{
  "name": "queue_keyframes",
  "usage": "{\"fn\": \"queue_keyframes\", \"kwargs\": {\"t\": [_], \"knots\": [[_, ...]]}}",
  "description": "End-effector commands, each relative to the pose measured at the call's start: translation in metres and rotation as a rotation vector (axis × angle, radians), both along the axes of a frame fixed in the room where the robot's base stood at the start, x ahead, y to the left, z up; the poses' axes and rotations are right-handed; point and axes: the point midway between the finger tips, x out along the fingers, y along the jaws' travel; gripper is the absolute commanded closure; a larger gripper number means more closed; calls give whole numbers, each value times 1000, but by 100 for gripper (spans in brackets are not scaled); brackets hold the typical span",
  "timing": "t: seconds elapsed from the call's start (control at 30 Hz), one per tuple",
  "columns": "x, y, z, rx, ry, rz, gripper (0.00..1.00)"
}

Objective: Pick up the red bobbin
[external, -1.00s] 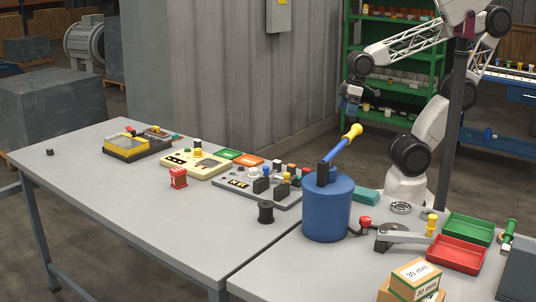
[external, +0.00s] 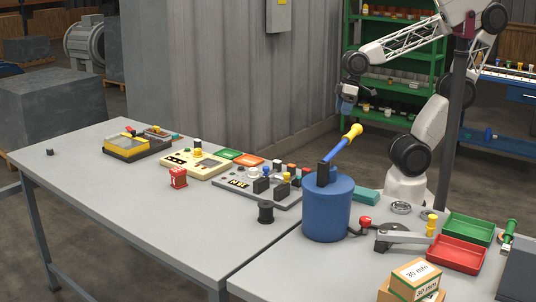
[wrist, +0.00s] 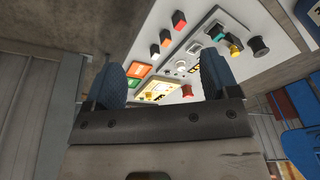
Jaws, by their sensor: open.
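In the wrist view a small red piece (wrist: 187,90), which looks like this bobbin, shows between the fingers, nearer the right one. My gripper (external: 345,108) is high above the table's far side, behind the blue drum and well away from the bobbin. In the wrist view my gripper (wrist: 162,72) has its two dark blue fingers wide apart with nothing held between them.
A blue drum (external: 327,212) with a yellow-ended lever rises between my arm and the bobbins. The table's left part is mostly clear.

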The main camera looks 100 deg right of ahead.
Motion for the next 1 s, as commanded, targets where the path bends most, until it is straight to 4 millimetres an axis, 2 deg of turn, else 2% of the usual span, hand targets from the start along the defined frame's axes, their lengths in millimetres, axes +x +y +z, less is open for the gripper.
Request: {"fn": "queue_keyframes", "kwargs": {"t": [0.17, 0.37, 0.7, 1.0], "knots": [[32, 12, 1, 110, 27, -93, 19], [80, 29, 2, 269, 65, -237, 19], [169, 51, -2, 530, 139, -500, 19], [253, 60, -15, 751, 212, -746, 19]]}}
